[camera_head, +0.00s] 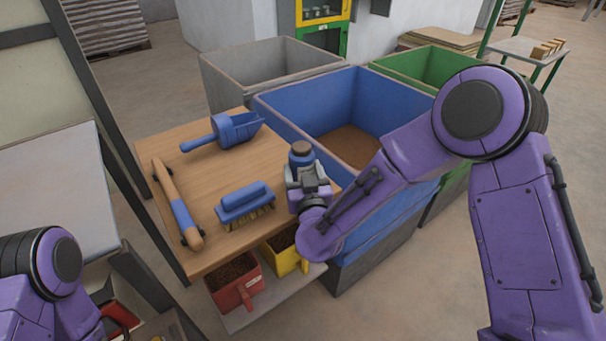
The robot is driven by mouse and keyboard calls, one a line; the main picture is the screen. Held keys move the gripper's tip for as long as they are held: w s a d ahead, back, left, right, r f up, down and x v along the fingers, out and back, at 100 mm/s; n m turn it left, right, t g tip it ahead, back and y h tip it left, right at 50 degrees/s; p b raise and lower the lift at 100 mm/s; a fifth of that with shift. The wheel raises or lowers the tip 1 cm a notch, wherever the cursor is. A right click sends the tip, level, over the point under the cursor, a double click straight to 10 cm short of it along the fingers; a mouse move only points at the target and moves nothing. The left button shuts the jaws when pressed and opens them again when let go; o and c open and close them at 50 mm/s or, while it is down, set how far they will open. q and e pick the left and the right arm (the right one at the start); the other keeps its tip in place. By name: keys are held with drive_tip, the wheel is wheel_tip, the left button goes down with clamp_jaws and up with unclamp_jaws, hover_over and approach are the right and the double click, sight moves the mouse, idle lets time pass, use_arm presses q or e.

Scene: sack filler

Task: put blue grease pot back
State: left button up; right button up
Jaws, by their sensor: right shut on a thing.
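The blue grease pot (302,152) has a brown top and stands upright at the right side of the wooden table. My right gripper (303,172) is shut on the pot from the near side, and its jaws hide the lower part. I cannot tell whether the pot touches the table top or is held just above it. My left arm shows at the lower left edge, but its gripper is not visible.
The wooden table (187,150) holds a blue scoop (226,131), a blue brush (245,203) and a blue-banded wooden tool (177,203). A blue bin (290,122) stands right behind it.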

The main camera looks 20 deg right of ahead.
drive_tip(key=shift+f, duration=0.25)
drive_tip(key=shift+r, duration=0.1)
drive_tip(key=shift+f, duration=0.25)
drive_tip(key=o, duration=1.3)
drive_tip(key=shift+c, duration=0.2)
